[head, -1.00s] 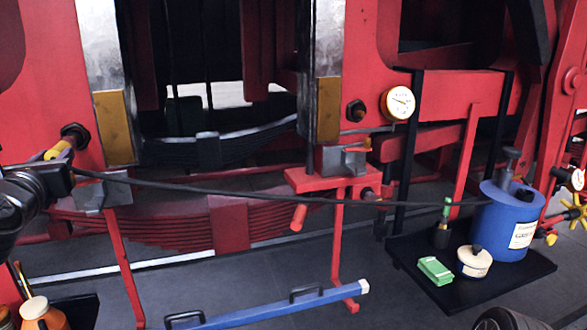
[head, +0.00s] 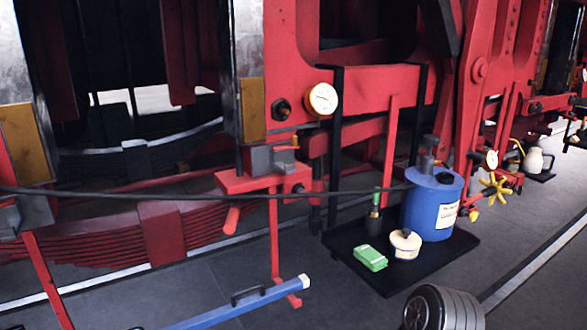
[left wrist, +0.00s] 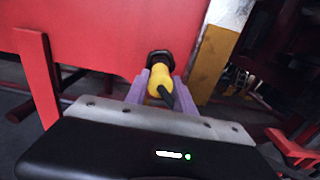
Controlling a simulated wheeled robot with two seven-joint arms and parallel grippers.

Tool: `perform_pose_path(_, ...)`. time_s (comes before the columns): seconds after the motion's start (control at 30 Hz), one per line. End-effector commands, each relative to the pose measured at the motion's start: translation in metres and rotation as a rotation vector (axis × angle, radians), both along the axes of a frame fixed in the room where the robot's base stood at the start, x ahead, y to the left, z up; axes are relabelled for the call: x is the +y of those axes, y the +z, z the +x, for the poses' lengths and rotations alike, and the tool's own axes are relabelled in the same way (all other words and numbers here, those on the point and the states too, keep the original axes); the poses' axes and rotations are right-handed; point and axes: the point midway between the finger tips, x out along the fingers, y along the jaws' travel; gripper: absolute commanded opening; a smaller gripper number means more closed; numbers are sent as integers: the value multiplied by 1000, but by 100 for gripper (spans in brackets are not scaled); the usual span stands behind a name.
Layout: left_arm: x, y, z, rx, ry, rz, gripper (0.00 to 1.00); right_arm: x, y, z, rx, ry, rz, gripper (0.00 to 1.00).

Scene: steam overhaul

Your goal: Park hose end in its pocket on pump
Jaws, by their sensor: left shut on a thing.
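The blue pump (head: 432,212) stands upright on a black tray on the floor in the head view, with a lever on top and a dark spot on its lid that may be the pocket. The black hose (head: 200,193) runs from the pump leftward out of view, stretched across the scene. In the left wrist view the yellow hose end (left wrist: 158,80) sits between the purple fingers of my left gripper (left wrist: 160,92), which is shut on it. Its far end is at a black fitting (left wrist: 160,58) on the red frame; I cannot tell whether they are joined. My right gripper is not seen.
The black tray (head: 350,262) also holds a green pack (head: 370,258), a white tin (head: 405,244) and a dark bottle with a green top (head: 374,216). A red stand (head: 275,240) and a blue bar (head: 240,306) are left of it.

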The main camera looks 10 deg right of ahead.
Motion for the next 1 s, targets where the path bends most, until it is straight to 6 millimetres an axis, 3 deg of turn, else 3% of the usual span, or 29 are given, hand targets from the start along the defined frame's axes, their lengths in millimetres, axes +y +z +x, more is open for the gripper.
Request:
perform_pose_path(0.07, 0, 1, 0, -2, 0, 1, 0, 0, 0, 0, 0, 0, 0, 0)
perform_pose_path(0.1, 0, 1, 0, -2, 0, 1, 32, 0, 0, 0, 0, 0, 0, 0)
perform_pose_path(0.37, 0, 0, 0, -1, 0, 0, 54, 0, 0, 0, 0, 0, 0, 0)
perform_pose_path(0.77, -2, -1, -5, 1, 0, 0, 55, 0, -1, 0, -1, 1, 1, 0)
perform_pose_path(1.0, -13, 0, -38, -3, 1, 2, 55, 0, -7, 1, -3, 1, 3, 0)
